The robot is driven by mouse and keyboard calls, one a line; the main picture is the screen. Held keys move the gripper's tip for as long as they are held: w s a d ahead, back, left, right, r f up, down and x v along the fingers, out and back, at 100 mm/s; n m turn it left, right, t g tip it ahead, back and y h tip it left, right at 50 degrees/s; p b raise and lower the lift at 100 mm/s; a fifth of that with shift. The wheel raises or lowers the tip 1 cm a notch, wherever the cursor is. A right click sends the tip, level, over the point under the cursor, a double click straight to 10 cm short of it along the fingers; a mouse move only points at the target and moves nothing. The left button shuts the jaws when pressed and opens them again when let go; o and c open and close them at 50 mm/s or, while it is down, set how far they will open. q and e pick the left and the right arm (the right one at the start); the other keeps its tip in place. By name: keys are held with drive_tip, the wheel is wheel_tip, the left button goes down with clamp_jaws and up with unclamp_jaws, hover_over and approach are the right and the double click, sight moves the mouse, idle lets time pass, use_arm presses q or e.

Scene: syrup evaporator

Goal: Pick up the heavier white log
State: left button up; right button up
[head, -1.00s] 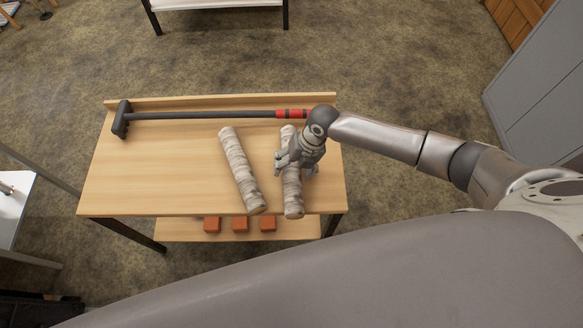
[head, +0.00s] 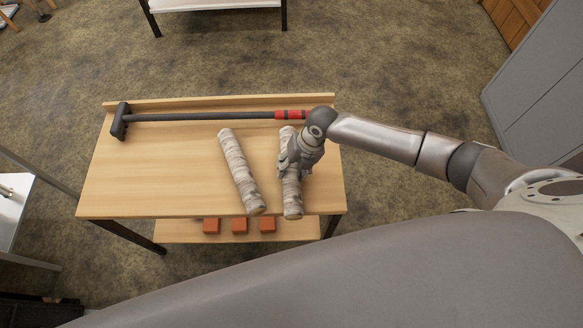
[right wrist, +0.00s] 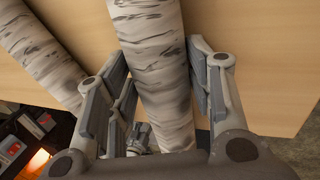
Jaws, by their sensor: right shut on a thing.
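Two white logs with grey bark marks lie on the wooden table. The left log (head: 240,172) lies slanted and apart from my gripper; part of it shows in the right wrist view (right wrist: 38,52). The right log (head: 292,195) lies nearly straight front to back, its middle hidden under my right gripper (head: 294,165). In the right wrist view the right log (right wrist: 155,70) runs between the two fingers of my right gripper (right wrist: 160,92), which is shut on it. The log appears to rest on the table. My left gripper is not in view.
A sledgehammer (head: 200,116) with a black head and red grip lies along the table's (head: 150,180) back edge. Several red-brown blocks (head: 239,225) sit on the lower shelf. A grey cabinet (head: 540,90) stands at right. The table's left part is clear.

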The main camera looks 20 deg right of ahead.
drive_tip(key=shift+r, duration=0.1)
drive_tip(key=shift+w+r, duration=0.1)
drive_tip(key=shift+r, duration=0.45)
drive_tip(key=s+r, duration=0.1)
drive_tip(key=r, duration=0.1)
drive_tip(key=s+a+r, duration=0.1)
drive_tip(key=r, duration=0.1)
drive_tip(key=s+a+r, duration=0.1)
drive_tip(key=r, duration=0.2)
drive_tip(key=shift+s+a+r, duration=0.1)
drive_tip(key=shift+s+a, duration=0.15)
drive_tip(key=shift+s, duration=0.15)
drive_tip(key=s+a+r, duration=0.4)
drive_tip(key=s+a, duration=0.1)
drive_tip(key=s, duration=0.3)
drive_tip(key=shift+r+b, duration=0.3)
drive_tip(key=shift+b, duration=0.1)
drive_tip(key=shift+s, duration=0.1)
